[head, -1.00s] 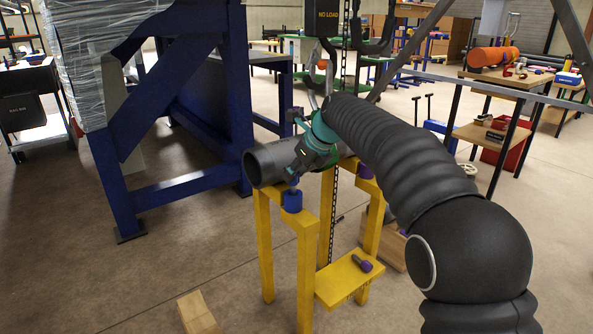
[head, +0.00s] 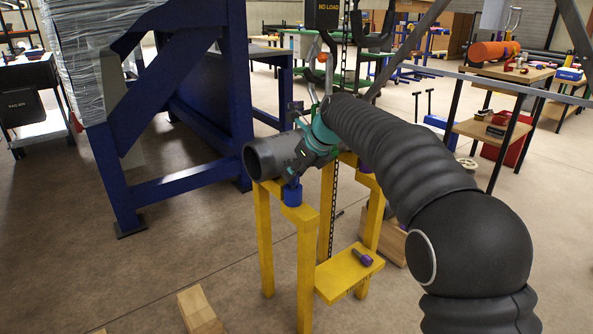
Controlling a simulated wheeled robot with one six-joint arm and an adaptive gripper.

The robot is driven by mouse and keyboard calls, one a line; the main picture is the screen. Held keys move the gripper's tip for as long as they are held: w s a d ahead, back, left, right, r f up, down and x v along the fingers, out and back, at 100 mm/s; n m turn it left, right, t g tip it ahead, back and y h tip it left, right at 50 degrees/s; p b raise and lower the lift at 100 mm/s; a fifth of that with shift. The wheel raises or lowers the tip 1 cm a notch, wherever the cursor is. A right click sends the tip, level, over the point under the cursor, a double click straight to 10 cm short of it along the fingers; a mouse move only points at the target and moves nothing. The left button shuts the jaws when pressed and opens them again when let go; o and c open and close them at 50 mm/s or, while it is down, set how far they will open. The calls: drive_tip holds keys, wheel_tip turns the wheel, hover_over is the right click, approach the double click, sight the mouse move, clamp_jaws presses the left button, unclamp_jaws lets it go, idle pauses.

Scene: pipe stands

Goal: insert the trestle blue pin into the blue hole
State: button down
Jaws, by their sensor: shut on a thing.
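The yellow trestle (head: 303,255) stands in the middle and carries a grey pipe (head: 268,160) across its top. A blue collar (head: 292,195), the place of the blue hole, sits on its near left post. My gripper (head: 293,172) reaches down past the pipe from the right, its fingertips just above the collar. It is shut on the blue pin (head: 292,181), of which only a small blue part shows between fingers and collar. The opening of the hole is hidden, and I cannot tell how deep the pin sits.
A purple-headed pin (head: 363,258) lies on the trestle's low yellow shelf (head: 345,279). Wooden blocks (head: 199,309) lie on the floor in front. A dark blue frame (head: 118,185) stands close on the left. The floor between frame and trestle is clear.

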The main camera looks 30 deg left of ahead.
drive_tip(key=shift+f, duration=0.35)
drive_tip(key=c, duration=0.7)
unclamp_jaws()
drive_tip(key=p+v, duration=0.3)
drive_tip(key=v, duration=0.2)
